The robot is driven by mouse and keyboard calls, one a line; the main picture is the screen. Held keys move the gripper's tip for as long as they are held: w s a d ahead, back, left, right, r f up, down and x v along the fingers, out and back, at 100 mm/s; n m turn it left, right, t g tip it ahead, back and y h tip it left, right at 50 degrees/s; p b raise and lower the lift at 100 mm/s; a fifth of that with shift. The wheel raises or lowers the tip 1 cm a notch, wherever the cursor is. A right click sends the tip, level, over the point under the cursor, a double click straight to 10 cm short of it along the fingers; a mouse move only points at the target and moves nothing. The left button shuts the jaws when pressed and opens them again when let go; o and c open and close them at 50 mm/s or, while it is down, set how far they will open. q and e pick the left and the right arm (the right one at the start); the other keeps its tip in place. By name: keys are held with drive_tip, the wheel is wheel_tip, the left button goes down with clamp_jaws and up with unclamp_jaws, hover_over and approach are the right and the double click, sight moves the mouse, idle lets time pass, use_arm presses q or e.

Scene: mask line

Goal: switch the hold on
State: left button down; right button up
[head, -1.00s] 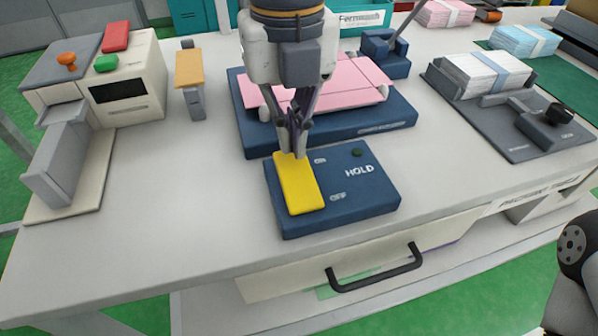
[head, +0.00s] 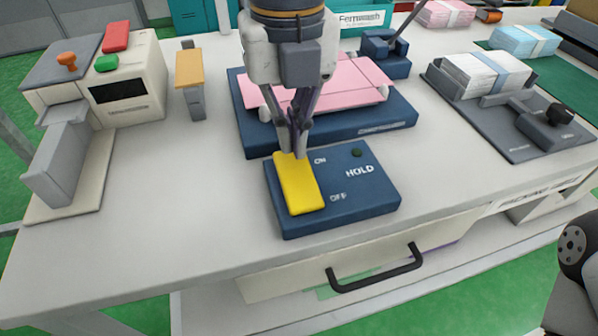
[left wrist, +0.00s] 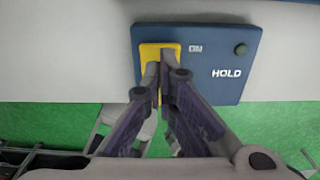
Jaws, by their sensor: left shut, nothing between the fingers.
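The blue hold box (head: 365,205) lies on the table with the words HOLD, ON and OFF on it. A yellow rocker (head: 303,194) runs along its left side, with ON beside the far end and OFF beside the near end. A small dark green lamp (head: 357,152) sits at the far right of the box and looks unlit. My left gripper (head: 292,153) is shut and empty, fingertips down at the rocker's far, ON end. In the left wrist view its fingertips (left wrist: 160,90) cover part of the rocker (left wrist: 150,62). Whether they press it I cannot tell.
A blue fixture (head: 400,117) with pink panels stands just behind the box. A beige machine (head: 135,88) with red and green buttons is at the left. A grey tray (head: 515,145) with a white stack is at the right. The table front left is clear.

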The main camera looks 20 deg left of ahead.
sight(291, 159)
use_arm(q)
drive_tip(key=shift+f, duration=1.3)
idle(0.4)
wheel_tip(291, 159, up, 7)
drive_tip(key=p, duration=0.6)
drive_tip(key=shift+r, duration=0.2)
drive_tip(key=shift+f, duration=0.1)
use_arm(e)
drive_tip(key=w+r+t, duration=0.2)
drive_tip(key=w+r, duration=0.4)
drive_tip(key=shift+r, duration=0.35)
use_arm(q)
drive_tip(key=shift+f, duration=0.1)
